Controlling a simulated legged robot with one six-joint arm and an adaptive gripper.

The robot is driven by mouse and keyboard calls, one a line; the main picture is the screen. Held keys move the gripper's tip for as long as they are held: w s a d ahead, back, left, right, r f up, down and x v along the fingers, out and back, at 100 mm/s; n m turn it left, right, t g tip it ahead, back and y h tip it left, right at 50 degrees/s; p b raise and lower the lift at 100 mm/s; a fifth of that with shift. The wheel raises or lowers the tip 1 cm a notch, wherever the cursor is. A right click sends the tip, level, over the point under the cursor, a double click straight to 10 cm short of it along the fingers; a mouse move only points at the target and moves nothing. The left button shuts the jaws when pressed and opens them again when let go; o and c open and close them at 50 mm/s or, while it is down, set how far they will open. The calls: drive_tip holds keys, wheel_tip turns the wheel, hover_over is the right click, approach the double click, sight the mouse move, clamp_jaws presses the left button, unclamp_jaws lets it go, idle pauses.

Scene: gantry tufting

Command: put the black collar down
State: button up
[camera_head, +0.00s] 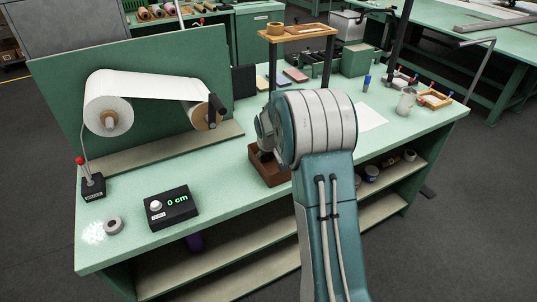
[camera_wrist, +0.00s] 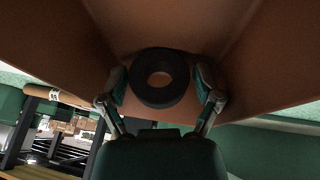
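The black collar (camera_wrist: 135,86) is a thick dark ring in the wrist view, seen nearly face-on with brown showing through its hole. My gripper (camera_wrist: 160,85) has one finger on each side of it, with the fingertips very close to its rim. I cannot tell whether they touch it. The collar is inside a brown box (camera_wrist: 245,85), but its contact with the floor is unclear. In the head view the brown box (camera_head: 266,171) stands on the bench, below my arm's end. My arm hides the gripper and the collar there.
The green bench (camera_head: 230,215) holds a black box reading 0 cm (camera_head: 171,208), a grey ring (camera_head: 113,225), a red-tipped lever box (camera_head: 92,188) and a paper roll stand (camera_head: 160,155) at left. A raised wooden shelf (camera_head: 300,31) stands behind my arm.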

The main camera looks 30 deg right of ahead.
drive_tip(key=v, duration=1.2)
drive_tip(key=s+a+r, duration=0.4)
drive_tip(key=s+r, duration=0.1)
drive_tip(key=s, duration=0.2)
drive_tip(key=s+a+r, duration=0.4)
drive_tip(key=s+a, duration=0.1)
drive_tip(key=s, duration=0.2)
drive_tip(key=s+a+y, duration=0.1)
drive_tip(key=s+a, duration=0.2)
drive_tip(key=s, duration=0.5)
drive_tip(key=s+a+m+t+y, duration=0.1)
drive_tip(key=s+a, duration=0.1)
drive_tip(key=s, duration=0.7)
drive_tip(key=shift+s+a+f, duration=0.2)
drive_tip(key=shift+a+f, duration=0.2)
